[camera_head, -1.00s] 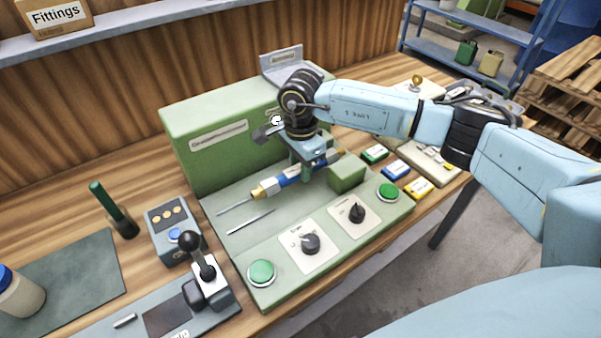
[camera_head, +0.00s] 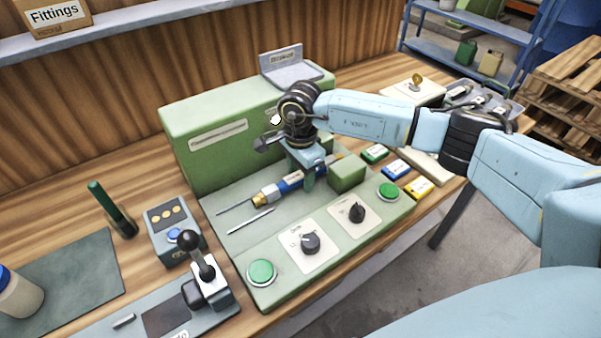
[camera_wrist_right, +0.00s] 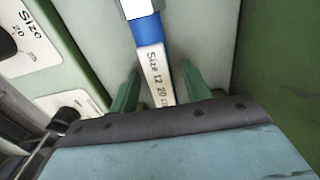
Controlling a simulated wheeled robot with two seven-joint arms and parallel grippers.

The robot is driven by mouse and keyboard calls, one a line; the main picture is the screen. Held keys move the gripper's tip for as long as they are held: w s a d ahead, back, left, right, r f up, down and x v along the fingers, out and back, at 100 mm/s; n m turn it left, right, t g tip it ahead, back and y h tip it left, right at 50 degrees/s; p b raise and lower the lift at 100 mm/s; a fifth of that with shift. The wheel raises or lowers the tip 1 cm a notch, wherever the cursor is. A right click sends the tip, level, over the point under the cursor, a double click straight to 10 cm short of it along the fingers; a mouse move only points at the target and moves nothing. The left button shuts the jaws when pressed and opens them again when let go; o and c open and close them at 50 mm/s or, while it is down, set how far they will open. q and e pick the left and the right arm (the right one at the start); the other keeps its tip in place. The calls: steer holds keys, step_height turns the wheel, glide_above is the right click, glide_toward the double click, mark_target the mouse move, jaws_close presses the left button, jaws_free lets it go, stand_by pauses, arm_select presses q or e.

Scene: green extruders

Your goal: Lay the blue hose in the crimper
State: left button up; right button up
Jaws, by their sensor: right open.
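The blue hose (camera_head: 289,183), with a brass and silver end fitting and a white size label, lies along the bed of the green crimper (camera_head: 222,152). Its fitting end points left, toward a thin metal rod. My right gripper (camera_head: 308,180) is open above the hose. In the right wrist view my right gripper's green fingers (camera_wrist_right: 160,88) stand on either side of the labelled part of the hose (camera_wrist_right: 151,33), with a gap on each side. The gripper hides part of the hose in the head view. My left gripper is not in view.
A green block (camera_head: 347,173) stands on the bed right of the gripper. Dials and green buttons (camera_head: 262,271) line the front panel. Blue, green and yellow boxes (camera_head: 397,170) lie to the right. A joystick box (camera_head: 207,285) stands front left.

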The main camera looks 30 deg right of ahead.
mark_target(300, 174)
steer(key=shift+r, duration=0.3)
step_height(300, 174, up, 12)
steer(key=shift+f, duration=0.15)
stand_by(0.4)
